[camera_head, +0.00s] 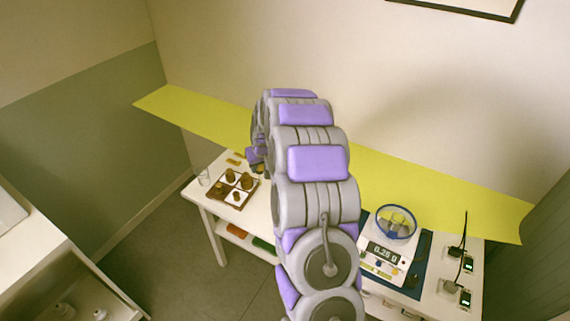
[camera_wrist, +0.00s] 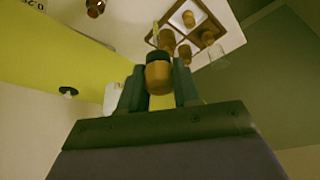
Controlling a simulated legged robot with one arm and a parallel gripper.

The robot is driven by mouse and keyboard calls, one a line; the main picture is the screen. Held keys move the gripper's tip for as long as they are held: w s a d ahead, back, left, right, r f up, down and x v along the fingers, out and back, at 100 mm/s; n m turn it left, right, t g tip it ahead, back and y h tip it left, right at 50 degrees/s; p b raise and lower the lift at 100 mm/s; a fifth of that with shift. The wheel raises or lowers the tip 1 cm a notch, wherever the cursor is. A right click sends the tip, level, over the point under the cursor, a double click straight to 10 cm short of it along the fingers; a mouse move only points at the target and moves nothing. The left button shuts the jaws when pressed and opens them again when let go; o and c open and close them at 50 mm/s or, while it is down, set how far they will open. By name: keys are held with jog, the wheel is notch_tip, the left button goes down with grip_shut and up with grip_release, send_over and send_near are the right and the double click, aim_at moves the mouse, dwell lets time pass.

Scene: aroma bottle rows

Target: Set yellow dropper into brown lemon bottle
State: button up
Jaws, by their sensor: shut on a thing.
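My gripper (camera_wrist: 159,70) is shut on the yellow dropper (camera_wrist: 158,78), which shows an amber-yellow bulb, a dark collar and a thin pale tube pointing away from the wrist. In the head view my gripper (camera_head: 256,158) is at the left of my arm, near the back of the tray, and its grip is too small to make out. Several brown bottles stand in a compartmented brown tray (camera_head: 212,196); it also shows in the wrist view (camera_wrist: 217,53), beyond the dropper. The dropper tip appears near the closest bottle (camera_wrist: 167,39). I cannot tell which bottle is lemon or whether they touch.
A clear glass (camera_head: 203,177) stands left of the tray. Small yellow-brown items (camera_head: 235,159) lie behind it. A scale (camera_head: 385,254) with a blue-rimmed bowl (camera_head: 396,222) stands at the right, on a dark mat. A yellow panel (camera_head: 430,195) runs along the wall.

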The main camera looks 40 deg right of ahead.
jog(key=s+d+f+m, duration=0.1)
jog(key=s+d+f, duration=0.1)
jog(key=d+f, duration=0.5)
jog(key=d, duration=0.4)
jog(key=shift+h+b, duration=0.3)
jog(key=shift+b, duration=0.05)
dwell(0.8)
jog(key=shift+d+f, duration=0.15)
jog(key=shift+d, duration=0.2)
jog(key=shift+a+f, duration=0.15)
jog(key=shift+a, duration=0.05)
jog(key=shift+a+f, duration=0.15)
jog(key=shift+f, duration=1.8)
